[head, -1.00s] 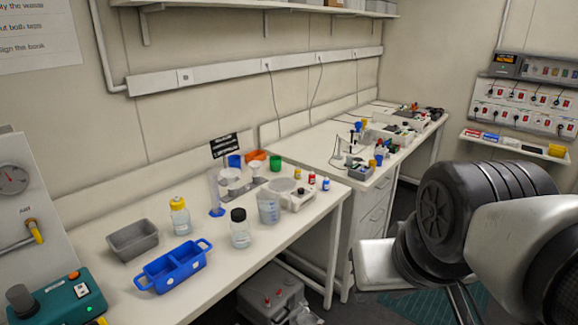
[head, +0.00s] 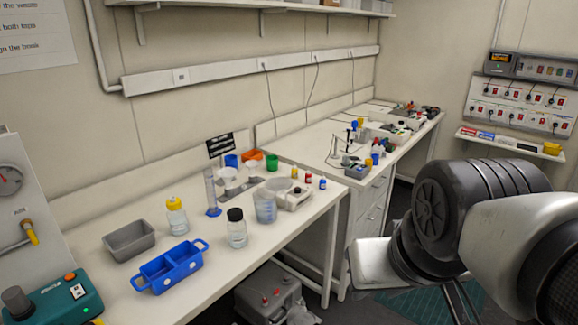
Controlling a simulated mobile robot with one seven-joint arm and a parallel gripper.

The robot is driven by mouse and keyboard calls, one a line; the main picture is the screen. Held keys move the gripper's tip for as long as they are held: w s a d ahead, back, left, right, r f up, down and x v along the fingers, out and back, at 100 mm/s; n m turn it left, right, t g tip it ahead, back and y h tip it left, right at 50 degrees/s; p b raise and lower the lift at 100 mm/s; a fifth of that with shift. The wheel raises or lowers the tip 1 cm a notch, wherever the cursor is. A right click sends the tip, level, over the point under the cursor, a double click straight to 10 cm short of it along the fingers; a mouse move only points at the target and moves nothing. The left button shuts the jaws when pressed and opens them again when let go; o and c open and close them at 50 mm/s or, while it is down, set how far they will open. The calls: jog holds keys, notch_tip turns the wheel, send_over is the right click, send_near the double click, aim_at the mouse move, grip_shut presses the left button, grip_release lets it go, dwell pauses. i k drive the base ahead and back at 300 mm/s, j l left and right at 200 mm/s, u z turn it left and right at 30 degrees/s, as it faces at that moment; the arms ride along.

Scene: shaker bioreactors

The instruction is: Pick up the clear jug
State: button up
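The clear jug (head: 265,207) stands upright on the white bench, near its front edge. It looks pale blue and see-through, with marks on its side. My arm fills the right side of the head view, well apart from the jug. The gripper's fingertips are not clearly visible, so I cannot tell whether it is open or shut.
A blue two-part carrier (head: 168,267), a grey tray (head: 129,240) and a yellow-capped bottle (head: 176,217) stand on the left of the bench (head: 222,272). A measuring cylinder (head: 210,192) stands behind the jug. A grey case (head: 268,297) sits under the bench.

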aim_at(272, 205)
jog(key=i+l+u, duration=0.15)
jog(key=i+l, duration=0.55)
jog(key=i, duration=0.2)
jog(key=i+l+u, duration=0.1)
jog(key=i+l, duration=0.65)
jog(key=i, duration=0.15)
